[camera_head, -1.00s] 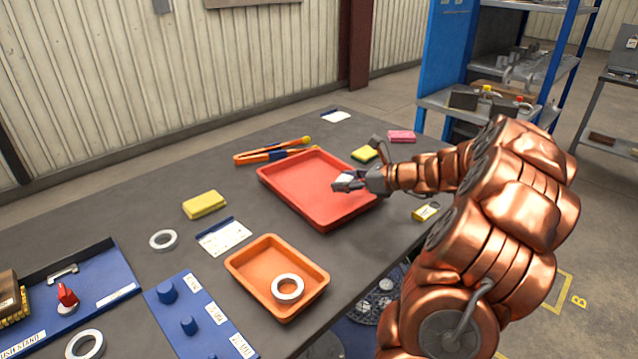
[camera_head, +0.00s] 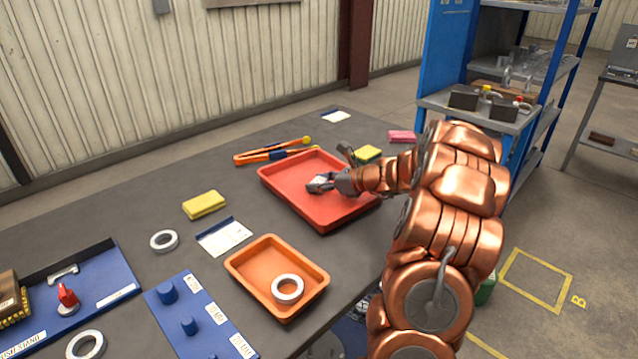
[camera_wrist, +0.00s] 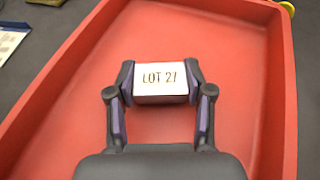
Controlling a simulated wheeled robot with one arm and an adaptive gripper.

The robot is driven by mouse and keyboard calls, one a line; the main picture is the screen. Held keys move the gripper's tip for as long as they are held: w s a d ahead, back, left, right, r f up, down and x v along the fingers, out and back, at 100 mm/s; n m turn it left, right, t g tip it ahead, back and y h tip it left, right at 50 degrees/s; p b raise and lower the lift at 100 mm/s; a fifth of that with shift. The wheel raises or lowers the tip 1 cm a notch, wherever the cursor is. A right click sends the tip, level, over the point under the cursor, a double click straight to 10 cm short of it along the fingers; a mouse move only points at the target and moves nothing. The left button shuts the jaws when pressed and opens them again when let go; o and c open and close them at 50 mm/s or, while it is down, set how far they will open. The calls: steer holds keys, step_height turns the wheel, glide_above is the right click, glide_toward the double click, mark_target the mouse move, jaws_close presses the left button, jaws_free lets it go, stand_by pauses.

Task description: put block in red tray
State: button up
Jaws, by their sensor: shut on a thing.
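The red tray (camera_head: 290,180) lies on the dark table, and its floor also fills most of the wrist view (camera_wrist: 160,30). My gripper (camera_head: 320,184) is over the middle of the tray, inside its rim as seen from the head. In the wrist view my gripper (camera_wrist: 161,84) has its two fingers closed on the sides of a block (camera_wrist: 161,84) with a white face reading "LOT 27". The block looks small and pale in the head view. The gap between the block and the tray floor cannot be judged.
An orange tray (camera_head: 242,263) holding a metal ring (camera_head: 287,288) stands nearer. A blue peg board (camera_head: 205,325) is at the front left.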

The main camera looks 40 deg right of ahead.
stand_by(0.3)
steer(key=o, duration=1.5)
steer(key=shift+c, duration=0.2)
steer(key=shift+s+d+r, duration=0.15)
steer(key=shift+s+r, duration=0.1)
steer(key=v, duration=1.1)
steer(key=shift+s+d, duration=0.1)
steer(key=shift+s, duration=0.1)
